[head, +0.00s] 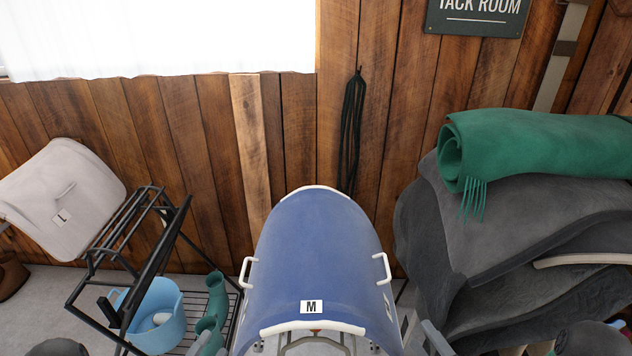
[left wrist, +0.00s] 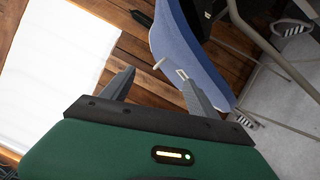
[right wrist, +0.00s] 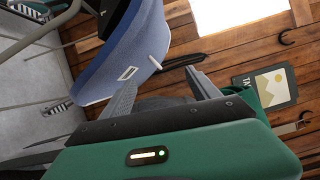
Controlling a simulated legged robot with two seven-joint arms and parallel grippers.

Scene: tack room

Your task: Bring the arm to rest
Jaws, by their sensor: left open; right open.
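My left gripper (left wrist: 157,70) shows in the left wrist view with its two grey fingers apart and nothing between them. My right gripper (right wrist: 160,78) shows in the right wrist view, also with fingers apart and empty. In the head view only small grey finger parts show at the bottom edge, on either side of the blue pad marked M (head: 315,240). The pad is draped over a stand and has a white handle on each side. It also shows beyond the fingers in the left wrist view (left wrist: 190,50) and the right wrist view (right wrist: 130,60).
A black rack (head: 150,235), a light blue bucket (head: 155,315) and a green boot-like item (head: 216,300) stand at left. A pale pad marked L (head: 65,195) is behind them. Dark grey blankets (head: 510,240) with a rolled green blanket (head: 550,145) fill the right. A wooden wall closes the back.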

